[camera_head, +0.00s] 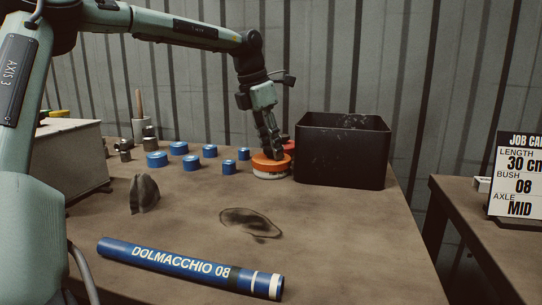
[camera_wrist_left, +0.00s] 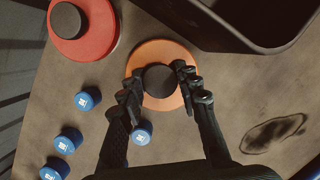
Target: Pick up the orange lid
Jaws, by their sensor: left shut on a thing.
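The orange lid (camera_head: 268,160) sits on a pale round base on the table, just left of the black bin. In the left wrist view the orange lid (camera_wrist_left: 165,52) is a disc with a round black knob (camera_wrist_left: 160,80) at its middle. My left gripper (camera_head: 270,150) reaches down onto it from above. In the left wrist view its two fingers (camera_wrist_left: 158,84) are closed on either side of the knob. My right gripper is not in view.
A black bin (camera_head: 343,158) stands right of the lid. A red lid (camera_wrist_left: 97,30) is beside it. A job card (camera_head: 519,180) stands on another table.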

